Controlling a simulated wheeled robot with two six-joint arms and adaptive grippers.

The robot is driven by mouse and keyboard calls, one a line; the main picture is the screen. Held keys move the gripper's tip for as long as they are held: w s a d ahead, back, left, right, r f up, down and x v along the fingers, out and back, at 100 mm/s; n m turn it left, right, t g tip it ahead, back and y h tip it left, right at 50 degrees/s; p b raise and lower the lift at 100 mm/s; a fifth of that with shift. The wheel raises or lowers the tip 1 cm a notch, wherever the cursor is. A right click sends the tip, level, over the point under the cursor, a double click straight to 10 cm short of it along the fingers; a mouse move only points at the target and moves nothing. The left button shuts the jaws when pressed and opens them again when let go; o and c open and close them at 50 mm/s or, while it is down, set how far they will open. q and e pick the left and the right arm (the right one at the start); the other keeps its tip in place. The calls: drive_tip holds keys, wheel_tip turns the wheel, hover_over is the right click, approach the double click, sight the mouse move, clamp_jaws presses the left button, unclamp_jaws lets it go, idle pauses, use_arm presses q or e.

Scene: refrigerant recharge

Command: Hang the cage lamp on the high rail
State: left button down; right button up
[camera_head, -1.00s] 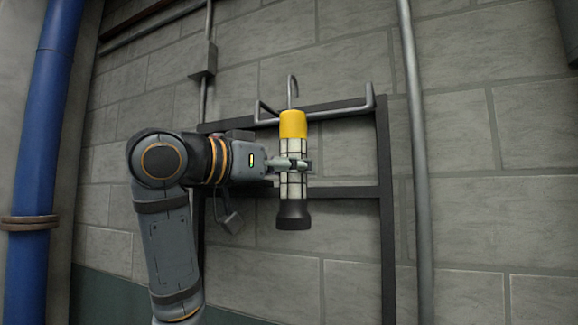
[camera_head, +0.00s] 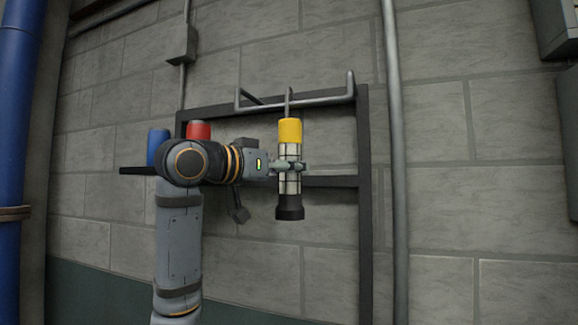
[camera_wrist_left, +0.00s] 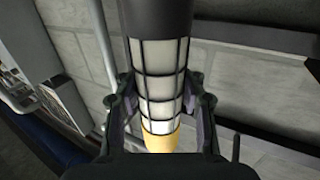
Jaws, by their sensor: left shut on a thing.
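The cage lamp (camera_head: 290,160) hangs upright, with a yellow top, a pale body in a dark cage and a black lower end. A grey hook (camera_head: 289,94) rises from its top and overlaps the high rail (camera_head: 325,100) in the head view. I cannot tell whether the hook is over the rail or in front of it. My left gripper (camera_head: 291,166) is shut around the caged middle of the lamp. In the left wrist view its fingers (camera_wrist_left: 160,108) sit on both sides of the lamp (camera_wrist_left: 158,70). My right gripper is not in view.
The rail has upturned ends and sits on a dark frame (camera_head: 365,200) against the block wall. A grey pipe (camera_head: 396,150) runs just right of it. A red cylinder (camera_head: 199,130) and a blue cylinder (camera_head: 158,143) stand on a dark shelf (camera_head: 136,171) behind my arm.

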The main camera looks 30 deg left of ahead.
use_arm(q)
drive_tip(key=shift+f+b, duration=0.75)
drive_tip(key=shift+f, duration=0.45)
drive_tip(key=c, duration=0.7)
unclamp_jaws()
drive_tip(key=shift+s, duration=0.1)
drive_tip(key=shift+s, duration=0.1)
drive_tip(key=v, duration=1.1)
drive_tip(key=shift+s, duration=0.35)
drive_tip(key=shift+a, duration=0.2)
